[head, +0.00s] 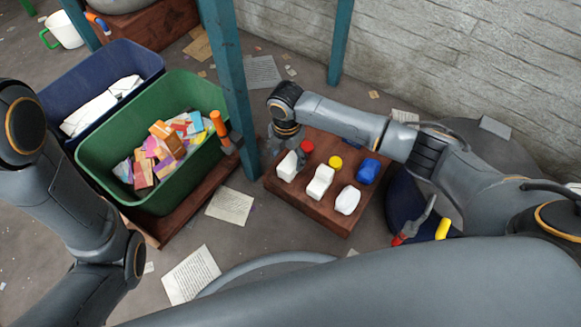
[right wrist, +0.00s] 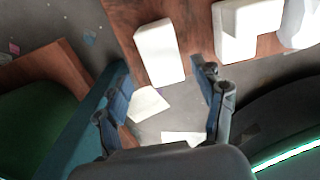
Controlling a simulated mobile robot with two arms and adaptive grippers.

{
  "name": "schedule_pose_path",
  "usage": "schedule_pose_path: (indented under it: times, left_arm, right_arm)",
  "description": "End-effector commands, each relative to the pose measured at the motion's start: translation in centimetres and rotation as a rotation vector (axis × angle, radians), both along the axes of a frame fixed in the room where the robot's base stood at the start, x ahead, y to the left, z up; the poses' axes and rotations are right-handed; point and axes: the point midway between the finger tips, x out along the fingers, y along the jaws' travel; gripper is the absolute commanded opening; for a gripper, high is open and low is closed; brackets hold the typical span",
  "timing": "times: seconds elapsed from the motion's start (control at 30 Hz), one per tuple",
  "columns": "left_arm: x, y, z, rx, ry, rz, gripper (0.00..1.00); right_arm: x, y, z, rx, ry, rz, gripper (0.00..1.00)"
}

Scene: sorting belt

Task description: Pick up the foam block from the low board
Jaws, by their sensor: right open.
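A low brown board (head: 326,217) stands on the floor, right of the green post. Three whitish pieces lie along its near side: a left block (head: 287,167), a middle block (head: 320,184) and a rounder right piece (head: 347,201). I cannot tell for certain which is the foam block; the left block is plain and box-shaped. My right gripper (head: 286,146) is at the board's left corner, just behind the left block. In the right wrist view its fingers (right wrist: 163,70) are apart, with the left block (right wrist: 160,52) ahead between them. My left gripper is out of frame.
Red (head: 306,146), yellow (head: 336,162) and blue (head: 367,169) pieces lie on the board's far side. A teal post (head: 234,80) rises close left of my right gripper. A green bin (head: 103,157) and a blue bin (head: 62,91) stand further left. Papers litter the floor.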

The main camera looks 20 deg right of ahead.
Motion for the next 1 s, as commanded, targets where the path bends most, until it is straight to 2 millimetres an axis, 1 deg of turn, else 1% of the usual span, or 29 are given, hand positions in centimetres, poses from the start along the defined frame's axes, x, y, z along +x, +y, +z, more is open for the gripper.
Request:
schedule_pose_path:
  times: [0.03, 0.07, 0.2, 0.3, 0.4, 0.63, 0.67, 0.7, 0.77, 0.83, 1.0]
  left_arm:
    - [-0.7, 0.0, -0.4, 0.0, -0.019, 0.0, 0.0]
    - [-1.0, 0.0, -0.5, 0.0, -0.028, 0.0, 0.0]
    - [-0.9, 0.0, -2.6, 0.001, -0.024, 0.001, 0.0]
    - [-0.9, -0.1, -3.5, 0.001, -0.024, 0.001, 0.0]
    - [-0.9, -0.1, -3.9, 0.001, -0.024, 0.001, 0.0]
    - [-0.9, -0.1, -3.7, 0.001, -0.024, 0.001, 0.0]
    - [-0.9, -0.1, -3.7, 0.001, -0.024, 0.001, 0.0]
    - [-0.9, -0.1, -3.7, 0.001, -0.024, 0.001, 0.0]
    - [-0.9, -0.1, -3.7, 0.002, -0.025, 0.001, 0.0]
    - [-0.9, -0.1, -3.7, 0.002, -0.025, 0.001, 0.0]
    - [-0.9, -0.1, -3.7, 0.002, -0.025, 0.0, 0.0]
  right_arm:
    - [-0.1, -0.1, -0.9, -0.001, 0.001, -0.001, 0.69]
    - [-0.1, -0.2, -1.2, -0.001, 0.001, -0.001, 0.69]
    - [-0.2, -0.6, -3.0, 0.0, 0.0, -0.001, 0.69]
    - [-0.2, -0.6, -4.2, 0.0, 0.0, -0.001, 0.69]
    - [-0.2, -0.6, -4.6, -0.001, -0.001, -0.001, 0.69]
    - [-0.2, -0.6, -4.4, 0.0, 0.0, 0.0, 0.69]
    - [-0.2, -0.6, -4.4, 0.0, 0.0, 0.0, 0.65]
    - [-0.2, -0.6, -4.4, 0.0, 0.0, -0.001, 0.57]
    - [-0.2, -0.6, -4.4, 0.0, 0.0, -0.001, 0.46]
    - [-0.2, -0.6, -4.4, 0.0, 0.0, -0.001, 0.32]
    - [-0.2, -0.6, -4.4, 0.0, 0.0, -0.001, 0.31]
